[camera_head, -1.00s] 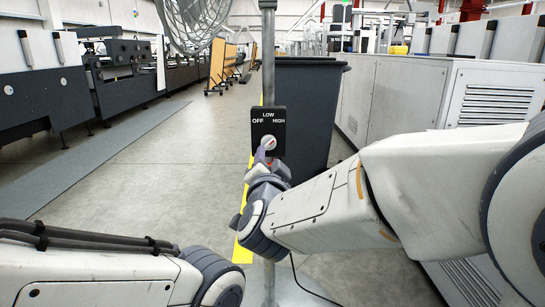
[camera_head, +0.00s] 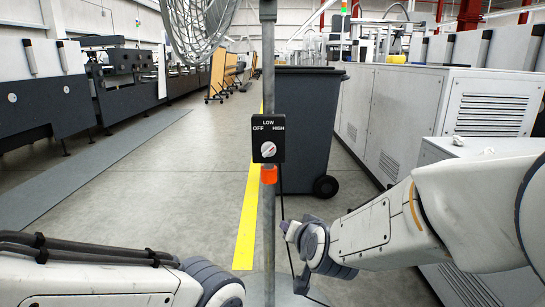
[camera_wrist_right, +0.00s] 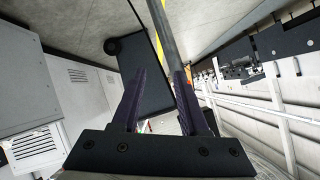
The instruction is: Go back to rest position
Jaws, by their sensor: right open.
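The black switch box (camera_head: 268,138) with OFF, LOW and HIGH labels is fixed to a grey upright pole (camera_head: 269,215). Its pale round knob (camera_head: 268,149) is uncovered; I cannot tell its exact setting. An orange-red part (camera_head: 268,174) sits just below the box. My right gripper (camera_head: 288,229) is below and to the right of the box, apart from it. In the right wrist view my right gripper (camera_wrist_right: 160,74) has its two dark fingers spread with nothing held between them. My left arm shows at lower left in the head view; its gripper is out of view.
A wire-caged fan (camera_head: 198,20) tops the pole. A dark wheeled bin (camera_head: 305,115) stands behind it. Grey machine cabinets (camera_head: 400,105) line the right and dark machines (camera_head: 45,90) the left.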

